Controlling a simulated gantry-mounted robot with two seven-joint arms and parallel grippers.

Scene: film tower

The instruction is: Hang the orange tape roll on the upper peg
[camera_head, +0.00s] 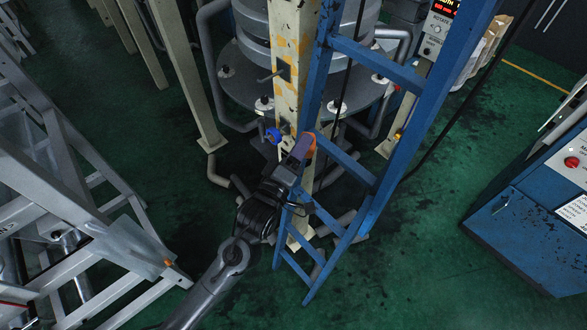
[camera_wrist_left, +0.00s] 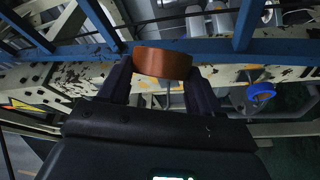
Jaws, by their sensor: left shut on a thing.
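The orange tape roll (camera_head: 311,145) is held in my left gripper (camera_head: 300,152), at the cream post beside the blue ladder. The left wrist view shows the roll (camera_wrist_left: 162,62) between the two dark fingers of the left gripper (camera_wrist_left: 160,78). The upper peg (camera_head: 268,77) sticks out to the left from a dark plate on the cream post (camera_head: 289,100). It is bare, and the roll is below it and to its right, apart from it. A blue roll (camera_head: 273,135) sits lower on the post's left side; it also shows in the left wrist view (camera_wrist_left: 261,92). My right gripper is not in view.
The blue ladder (camera_head: 372,62) stands close on the right of the post, near the gripper. A round grey platform (camera_head: 245,88) with bent pipes lies behind the post. Grey metal steps (camera_head: 100,215) stand at the left, and a blue console (camera_head: 535,225) at the right.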

